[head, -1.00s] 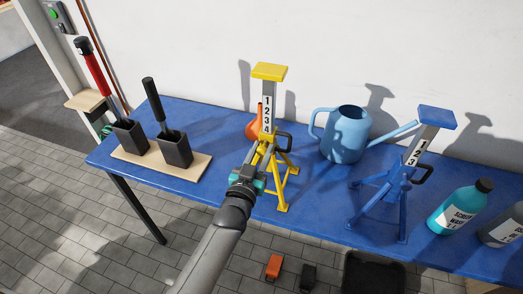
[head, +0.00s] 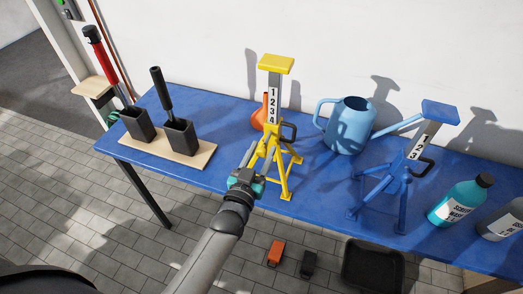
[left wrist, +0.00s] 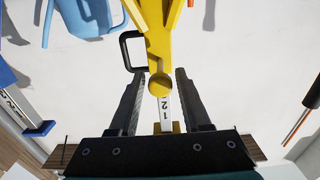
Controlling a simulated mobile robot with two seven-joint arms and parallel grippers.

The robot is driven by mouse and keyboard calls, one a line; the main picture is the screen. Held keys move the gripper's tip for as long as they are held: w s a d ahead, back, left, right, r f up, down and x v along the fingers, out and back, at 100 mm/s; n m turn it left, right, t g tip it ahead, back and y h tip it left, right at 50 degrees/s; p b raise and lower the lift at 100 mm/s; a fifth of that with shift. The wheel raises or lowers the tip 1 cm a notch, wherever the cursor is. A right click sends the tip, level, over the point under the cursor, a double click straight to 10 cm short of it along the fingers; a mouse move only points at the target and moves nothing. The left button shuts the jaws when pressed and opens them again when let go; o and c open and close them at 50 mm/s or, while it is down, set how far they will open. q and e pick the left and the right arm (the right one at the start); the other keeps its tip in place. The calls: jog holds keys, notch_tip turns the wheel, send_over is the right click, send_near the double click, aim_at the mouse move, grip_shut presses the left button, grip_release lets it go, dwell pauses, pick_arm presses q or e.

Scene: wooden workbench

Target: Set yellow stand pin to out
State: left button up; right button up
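The yellow stand (head: 274,140) stands upright on the blue workbench, its white number strip facing me and a dark handle (head: 288,131) on its right side. It also fills the top middle of the left wrist view (left wrist: 155,25), upside down. A round yellow knob (left wrist: 159,85), perhaps the pin's end, shows there in front of the number strip. My left gripper (head: 249,154) is in front of the stand, to its lower left. In the left wrist view its open fingers (left wrist: 159,78) lie either side of the knob, with gaps on both sides. My right gripper is not in view.
A blue stand (head: 397,180) and a blue watering can (head: 350,125) are to the right. An orange object (head: 259,117) is behind the yellow stand. Black holders (head: 180,138) on a wooden board are at left. A teal bottle (head: 458,203) is far right.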

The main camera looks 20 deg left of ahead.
pick_arm(q)
jog(key=shift+o, duration=0.9)
jog(key=shift+s, duration=0.1)
jog(key=s, duration=1.5)
jog(key=shift+a+b, duration=0.25)
jog(key=shift+b, duration=0.15)
jog(key=s+f+g+b, duration=0.3)
jog(key=f, duration=0.9)
jog(key=s+d+f+m+g+h+b, duration=0.1)
jog(key=s+f+g+b, duration=0.25)
jog(key=f, duration=0.95)
jog(key=s+f+g+b, duration=0.3)
jog(key=s+f+b, duration=0.1)
jog(key=f, duration=0.8)
jog(key=s+a+f+g+b, duration=0.2)
jog(key=s+f+g+b, duration=0.1)
jog(key=s+f, duration=0.5)
jog(key=s+a+f+m+g+y+b, duration=0.1)
jog(key=s+a+f+g+b, duration=0.2)
jog(key=s+f, duration=0.6)
jog(key=shift+f+g+y, duration=0.3)
jog(key=shift+g, duration=0.45)
